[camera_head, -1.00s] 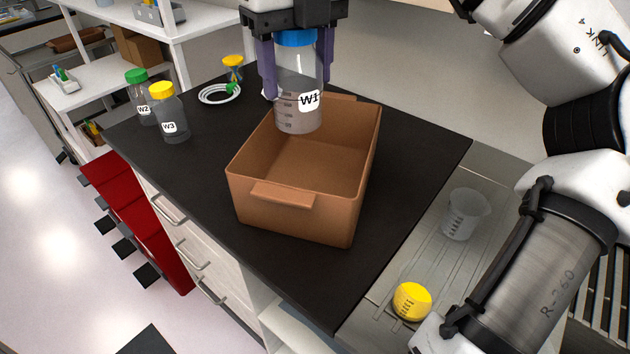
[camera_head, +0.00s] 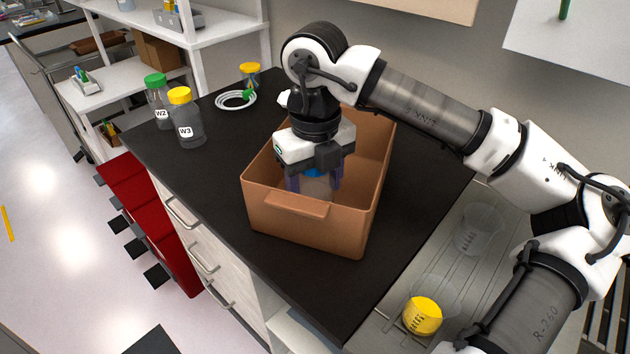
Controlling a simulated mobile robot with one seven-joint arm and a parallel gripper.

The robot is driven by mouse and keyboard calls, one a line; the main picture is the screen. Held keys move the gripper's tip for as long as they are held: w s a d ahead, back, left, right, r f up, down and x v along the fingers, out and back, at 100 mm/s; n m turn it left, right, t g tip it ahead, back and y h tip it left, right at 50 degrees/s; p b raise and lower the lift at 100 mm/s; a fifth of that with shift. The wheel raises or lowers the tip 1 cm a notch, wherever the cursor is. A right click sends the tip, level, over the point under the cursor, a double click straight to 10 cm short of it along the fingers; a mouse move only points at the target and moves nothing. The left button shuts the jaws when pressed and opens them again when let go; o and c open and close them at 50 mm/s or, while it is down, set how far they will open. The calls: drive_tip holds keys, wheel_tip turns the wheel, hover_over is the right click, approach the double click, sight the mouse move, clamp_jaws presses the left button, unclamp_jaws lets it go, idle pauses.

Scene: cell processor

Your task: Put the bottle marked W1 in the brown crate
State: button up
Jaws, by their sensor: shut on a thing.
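The brown crate (camera_head: 309,232) stands on the black bench top, open side up. My gripper (camera_head: 315,183) is down inside the crate, near its left front part. Its purple fingers are shut on the bottle W1 (camera_head: 316,186), with the blue cap between them. Only part of the cap and the clear body show. The label is out of sight, and the front wall hides the bottle's base, so I cannot tell whether it touches the crate floor.
Bottles W2 (camera_head: 158,103), with a green cap, and W3 (camera_head: 186,122), with a yellow cap, stand left of the crate. A white coil (camera_head: 236,99) and a small yellow-capped bottle (camera_head: 250,75) are behind.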

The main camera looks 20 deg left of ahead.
drive_tip(key=shift+f, duration=0.15)
drive_tip(key=shift+f, duration=0.1)
drive_tip(key=o, duration=1.4)
wheel_tip(320, 180, up, 12)
drive_tip(key=shift+r+b, duration=0.15)
drive_tip(key=shift+b, duration=0.2)
